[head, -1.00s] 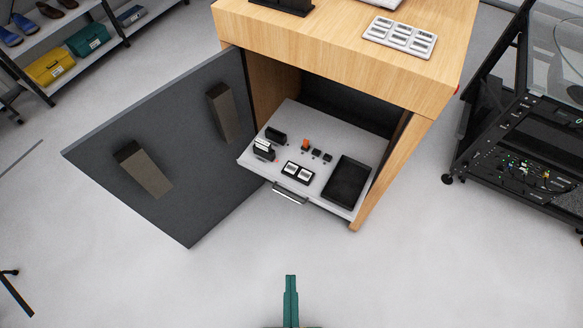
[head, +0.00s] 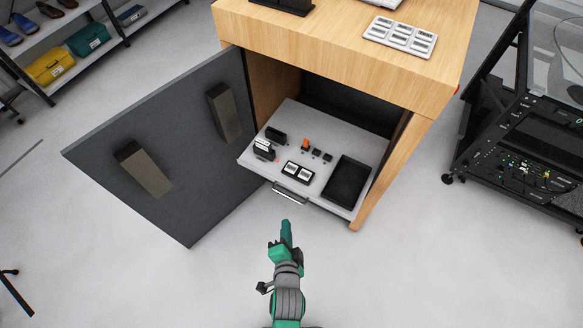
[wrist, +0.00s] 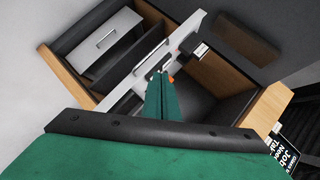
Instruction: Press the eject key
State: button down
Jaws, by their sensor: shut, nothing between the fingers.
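A pale pull-out shelf (head: 345,207) with a control panel sits in the open wooden cabinet. On it are an orange-topped part (head: 305,144), small black keys (head: 317,153), and a black unit with two white faces (head: 297,172). No label is readable, so I cannot tell which one is the eject key. My green gripper (head: 286,226) is shut and empty, in front of the shelf handle (head: 290,192) in the picture and apart from the keys. In the wrist view its fingers (wrist: 161,80) hide part of the shelf, and an orange bit (wrist: 171,79) shows beside the tips.
The grey cabinet door (head: 190,130) stands wide open at the left. A black tray (head: 346,182) lies on the shelf's right side, and black holders (head: 264,150) on its left. The wooden cabinet top (head: 340,50) overhangs the shelf. The floor in front is clear.

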jog(key=w+d+r+m+g+y, duration=0.1)
jog(key=w+m, duration=0.5)
jog(key=w, duration=0.6)
jog(key=w+d+r+m+g, duration=0.1)
jog(key=w+m, duration=0.5)
jog(key=w, duration=0.7)
jog(key=shift+w+r+g+y, duration=0.2)
jog(key=shift+r+g+y, duration=0.35)
jog(key=shift+r, duration=0.85)
send_over(292, 170)
jog(key=shift+h, duration=0.25)
notch_tip(292, 170, down, 8)
jog(key=shift+s+d+r, duration=0.1)
jog(key=shift+s+r, duration=0.05)
jog(key=shift+r, duration=0.1)
jog(key=shift+a+f, duration=0.2)
jog(key=shift+f, duration=0.45)
jog(key=shift+d, duration=0.15)
